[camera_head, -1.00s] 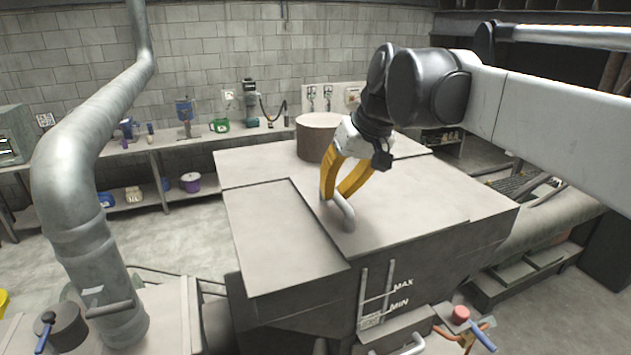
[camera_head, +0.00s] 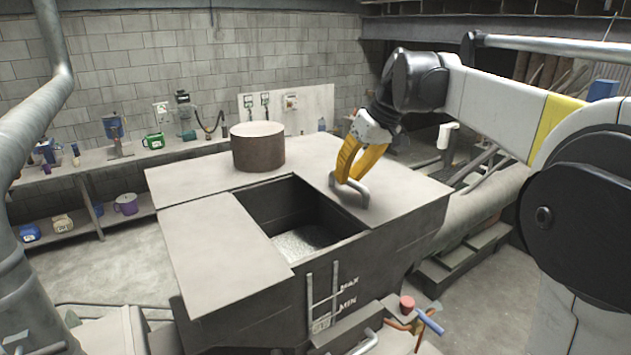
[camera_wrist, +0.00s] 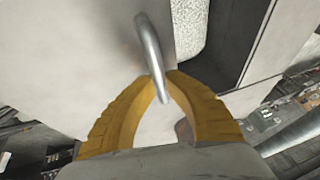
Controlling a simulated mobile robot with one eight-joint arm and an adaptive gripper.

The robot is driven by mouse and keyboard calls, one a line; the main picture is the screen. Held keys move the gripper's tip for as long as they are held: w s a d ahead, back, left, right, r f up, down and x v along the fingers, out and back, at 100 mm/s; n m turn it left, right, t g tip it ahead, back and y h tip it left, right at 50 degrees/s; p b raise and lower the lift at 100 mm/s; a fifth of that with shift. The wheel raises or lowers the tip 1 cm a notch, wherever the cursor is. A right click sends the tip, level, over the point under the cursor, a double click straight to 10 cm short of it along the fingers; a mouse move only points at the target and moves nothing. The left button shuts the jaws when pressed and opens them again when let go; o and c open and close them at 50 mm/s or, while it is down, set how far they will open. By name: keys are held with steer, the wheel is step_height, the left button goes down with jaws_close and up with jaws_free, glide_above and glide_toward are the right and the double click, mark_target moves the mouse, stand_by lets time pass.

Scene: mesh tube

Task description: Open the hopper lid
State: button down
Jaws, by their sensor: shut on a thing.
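The grey hopper (camera_head: 260,315) has a square opening (camera_head: 283,195) in its top, with dark inner walls and pale grainy material inside. The flat lid panel (camera_head: 400,190) lies to the right of the opening, level with the top. A bent metal handle (camera_head: 358,193) stands on the lid near its left edge. My gripper (camera_head: 345,180), with yellow fingers, is shut on the handle from above. In the wrist view the handle (camera_wrist: 149,45) runs between the fingertips, with part of the opening (camera_wrist: 227,45) to the right.
A brown round cylinder (camera_head: 257,147) stands on the hopper top behind the opening. A flat panel (camera_head: 215,245) lies left of the opening. A large pipe (camera_head: 30,180) rises at the left. A valve with red and blue parts (camera_head: 415,315) sits at the front right.

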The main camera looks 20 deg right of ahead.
steer(key=shift+w+d+f, duration=0.1)
steer(key=shift+w+d, duration=0.05)
steer(key=shift+d, duration=0.45)
steer(key=shift+w+d, duration=0.15)
steer(key=shift+d, duration=0.45)
steer(key=c, duration=1.4)
jaws_free()
steer(key=shift+w, duration=0.15)
steer(key=v, duration=1.2)
